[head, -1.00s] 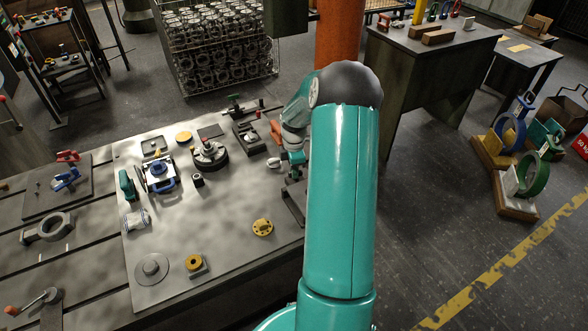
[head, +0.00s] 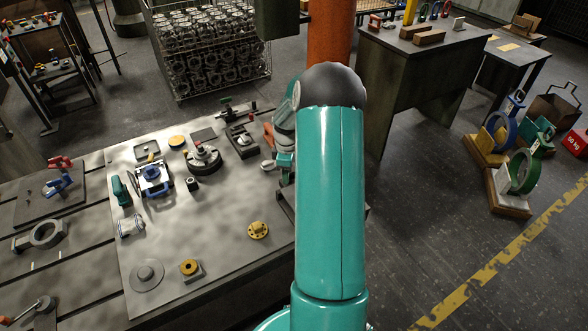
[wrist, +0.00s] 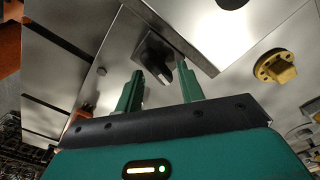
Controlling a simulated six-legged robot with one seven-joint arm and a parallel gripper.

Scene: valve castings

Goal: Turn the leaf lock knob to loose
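A dark knob (wrist: 155,56) with a raised grip bar sits on a bright metal plate (wrist: 182,32) in the wrist view. I take it to be the leaf lock knob; no loose or locked marking can be read. My gripper (wrist: 161,76) has two green fingers standing apart, with nothing held between them. The knob shows just beyond and between the fingertips; I cannot tell whether either finger touches it. In the head view my own arm hides the knob and most of my gripper.
A yellow flange (wrist: 273,67) lies right of the fingers in the wrist view, and a yellow flange (head: 258,230) lies on the bench plate (head: 215,245). A blue-framed fixture (head: 153,178) and a round dark fixture (head: 203,158) stand farther left.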

